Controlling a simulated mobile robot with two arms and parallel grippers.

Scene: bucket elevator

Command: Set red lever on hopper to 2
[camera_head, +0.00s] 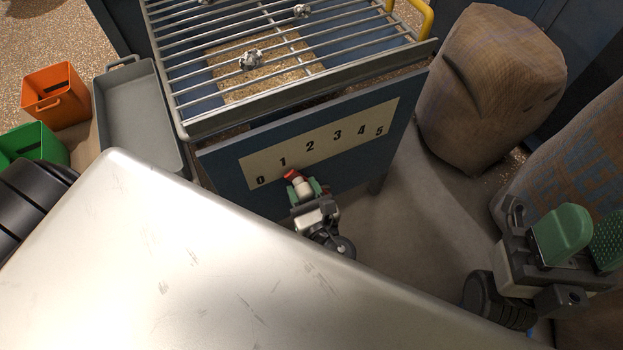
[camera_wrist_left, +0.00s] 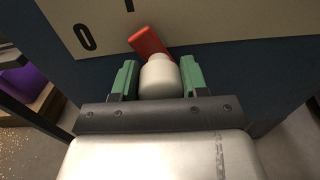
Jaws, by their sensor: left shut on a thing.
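The hopper (camera_head: 217,165) has a blue front panel with a pale scale plate (camera_head: 330,140) numbered 0 to 5. The red lever (camera_head: 291,174) shows its red end just below the 1; it also shows in the left wrist view (camera_wrist_left: 149,42), slanting toward the plate's lower edge. My left gripper (camera_head: 306,189) is shut on the lever's whitish knob (camera_wrist_left: 159,77), with a green finger on each side. The lever's pivot is hidden. My right gripper (camera_head: 590,236) is at the lower right, its green fingers apart and empty.
A metal grate (camera_head: 300,63) with grey lumps covers the hopper top. A grey tray (camera_head: 112,87), an orange bin (camera_head: 55,97) and a green bin (camera_head: 40,146) stand left. A full sack (camera_head: 495,90) stands right of the hopper. A purple object (camera_wrist_left: 25,90) shows at left in the wrist view.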

